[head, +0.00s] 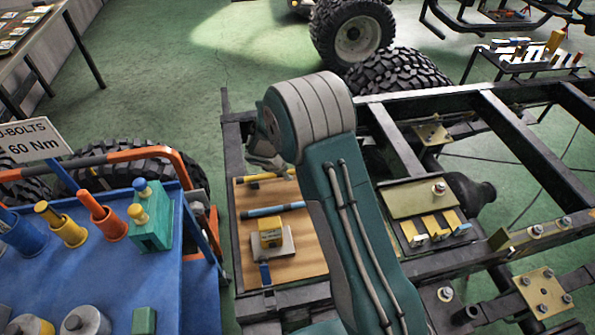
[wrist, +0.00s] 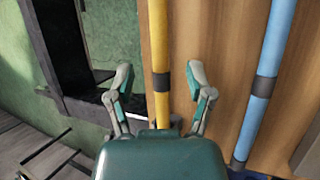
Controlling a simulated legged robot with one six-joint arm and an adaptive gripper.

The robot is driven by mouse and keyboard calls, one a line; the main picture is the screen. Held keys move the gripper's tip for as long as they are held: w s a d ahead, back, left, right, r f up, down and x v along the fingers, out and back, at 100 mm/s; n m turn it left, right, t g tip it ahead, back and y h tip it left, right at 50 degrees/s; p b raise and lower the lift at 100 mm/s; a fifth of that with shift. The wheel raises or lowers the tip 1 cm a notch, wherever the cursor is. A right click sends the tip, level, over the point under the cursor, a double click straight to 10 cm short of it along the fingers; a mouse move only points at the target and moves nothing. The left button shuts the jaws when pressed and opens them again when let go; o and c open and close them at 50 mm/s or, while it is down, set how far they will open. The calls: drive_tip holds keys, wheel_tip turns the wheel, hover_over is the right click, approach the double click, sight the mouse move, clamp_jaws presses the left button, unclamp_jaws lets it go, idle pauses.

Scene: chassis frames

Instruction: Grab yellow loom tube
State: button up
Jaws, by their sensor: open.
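The yellow loom tube (head: 256,179) lies near the far edge of the wooden board in the head view, with my arm hiding part of it. In the wrist view the yellow tube (wrist: 161,105) runs up the picture between my two fingers and has a dark band around it. My gripper (wrist: 160,70) is open, with one finger on each side of the tube and a gap to each. In the head view my arm mostly hides the gripper. I cannot tell how far the fingertips are above the board.
A blue tube (head: 270,211) lies beside the yellow one and also shows in the wrist view (wrist: 268,60). The wooden board (head: 310,250) also bears a yellow block (head: 271,232) on a grey plate. Dark chassis rails (head: 500,105) surround it. A blue bench (head: 80,262) with colored parts stands left.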

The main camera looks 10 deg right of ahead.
drive_tip(key=x, duration=0.4)
drive_tip(key=shift+d+r, duration=0.1)
drive_tip(key=shift+d, duration=0.3)
drive_tip(key=shift+a, duration=0.2)
clamp_jaws()
